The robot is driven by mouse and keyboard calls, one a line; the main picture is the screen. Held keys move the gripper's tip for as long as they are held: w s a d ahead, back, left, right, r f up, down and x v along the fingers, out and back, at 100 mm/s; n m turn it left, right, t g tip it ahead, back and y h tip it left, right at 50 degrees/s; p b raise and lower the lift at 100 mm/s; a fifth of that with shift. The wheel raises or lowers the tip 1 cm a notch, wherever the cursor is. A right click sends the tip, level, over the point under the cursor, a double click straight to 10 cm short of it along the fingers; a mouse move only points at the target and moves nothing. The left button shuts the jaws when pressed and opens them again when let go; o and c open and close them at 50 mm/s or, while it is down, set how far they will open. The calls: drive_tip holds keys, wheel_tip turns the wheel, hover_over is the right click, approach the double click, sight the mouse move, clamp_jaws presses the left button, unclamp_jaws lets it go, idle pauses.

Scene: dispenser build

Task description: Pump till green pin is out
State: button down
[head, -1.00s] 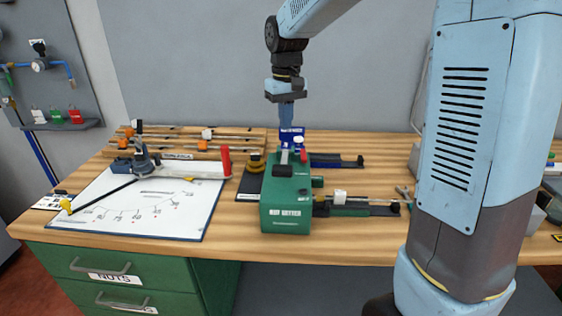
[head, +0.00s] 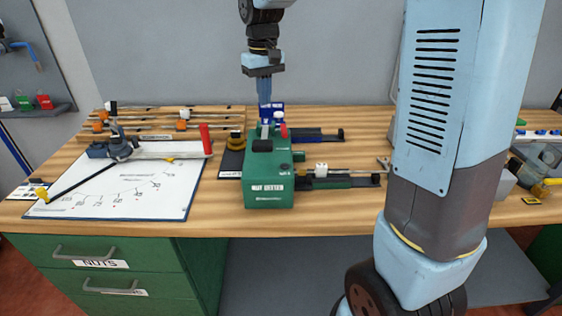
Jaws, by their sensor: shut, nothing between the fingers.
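A green box-shaped tool (head: 269,195) with white lettering stands near the front of the bench, with a black patch, a grey part and a red-tipped part on top. A short green stub sticks out of its right side. I cannot tell which part is the green pin. My gripper (head: 265,101) points down behind and above the green tool's far end, shut and empty.
A white sheet on a board (head: 115,190) lies left, with a grey clamp-like tool and a red-handled bar (head: 205,141). Two narrow rails extend right of the green tool; the nearer (head: 345,182) carries a white block. My arm hides part of the bench's right side.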

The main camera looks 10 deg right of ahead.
sight(266, 127)
drive_tip(key=shift+f, duration=0.15)
drive_tip(key=shift+f, duration=3.5)
drive_tip(key=shift+s+f, duration=0.3)
drive_tip(key=shift+f, duration=0.25)
drive_tip(key=shift+w+r, duration=0.15)
drive_tip(key=shift+r, duration=0.4)
drive_tip(key=shift+w+r, duration=0.15)
drive_tip(key=shift+r, duration=0.35)
